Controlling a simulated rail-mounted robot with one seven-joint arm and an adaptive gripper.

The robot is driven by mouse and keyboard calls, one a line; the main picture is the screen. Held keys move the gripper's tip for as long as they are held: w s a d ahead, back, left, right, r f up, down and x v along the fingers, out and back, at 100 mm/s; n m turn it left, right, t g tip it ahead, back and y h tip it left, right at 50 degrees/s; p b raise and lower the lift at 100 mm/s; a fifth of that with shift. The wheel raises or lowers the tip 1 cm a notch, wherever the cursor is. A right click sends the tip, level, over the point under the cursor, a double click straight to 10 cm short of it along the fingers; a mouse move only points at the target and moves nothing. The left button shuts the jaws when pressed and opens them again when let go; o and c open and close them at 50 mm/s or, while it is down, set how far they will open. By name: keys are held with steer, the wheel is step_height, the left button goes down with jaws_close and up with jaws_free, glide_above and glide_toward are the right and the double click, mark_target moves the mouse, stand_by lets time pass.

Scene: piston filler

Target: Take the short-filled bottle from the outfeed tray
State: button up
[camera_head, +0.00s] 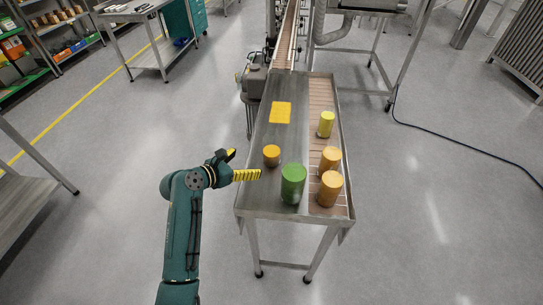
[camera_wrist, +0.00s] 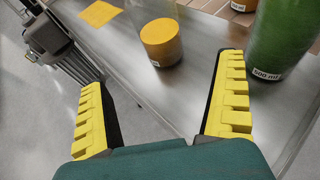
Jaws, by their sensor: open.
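A small orange bottle (camera_head: 271,155) stands on the left part of the outfeed tray (camera_head: 262,195), and its orange fill looks low. It also shows in the wrist view (camera_wrist: 162,42), upright, ahead of the gap between my fingers, with a small label low on its side. My gripper (camera_head: 245,164) is at the tray's left edge, just left of this bottle and apart from it. In the wrist view my yellow-padded fingers (camera_wrist: 162,85) are spread wide with nothing between them.
A taller green bottle (camera_head: 293,185), labelled 500 ml, stands close to the right of the small orange one. Two orange bottles (camera_head: 330,188) and a yellow one (camera_head: 326,124) stand on the right strip. A yellow square (camera_head: 281,112) lies behind on bare metal.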

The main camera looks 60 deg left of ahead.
mark_target(265, 156)
steer(key=b+x, duration=0.2)
steer(key=x, duration=0.5)
steer(key=shift+w, duration=0.1)
steer(key=b+x, duration=0.2)
steer(key=x, duration=0.1)
steer(key=b+x, duration=0.1)
steer(key=x, duration=0.1)
steer(key=shift+w+r, duration=0.2)
steer(key=shift+w, duration=0.2)
